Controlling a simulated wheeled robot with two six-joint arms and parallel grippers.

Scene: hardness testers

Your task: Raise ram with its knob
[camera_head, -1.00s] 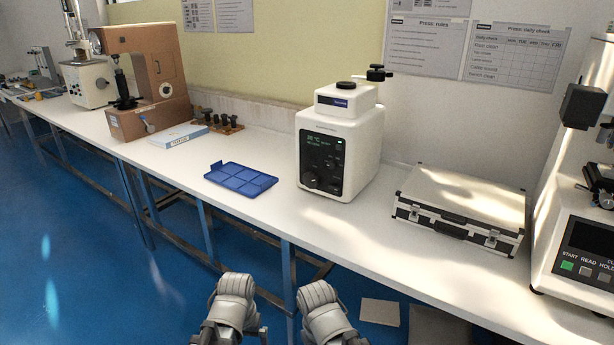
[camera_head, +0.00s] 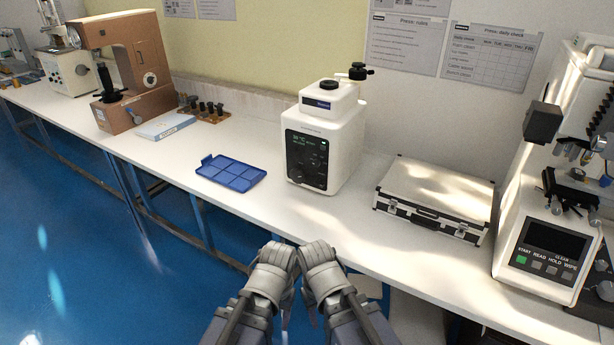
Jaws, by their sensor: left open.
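A white benchtop press (camera_head: 326,140) stands on the bench at the centre, a dark control panel on its front. On its top are a round black knob (camera_head: 328,85) and, behind and to the right, a second black knob (camera_head: 358,72) on a side arm. I cannot tell which knob works the ram; the ram itself is not visible. My left gripper (camera_head: 276,268) and right gripper (camera_head: 322,268) are side by side at the bench's front edge, below the press and apart from it. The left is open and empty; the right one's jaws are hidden.
A blue tray (camera_head: 231,174) lies left of the press, a silver case (camera_head: 436,190) right of it. The bench (camera_head: 262,215) is clear in front of the press.

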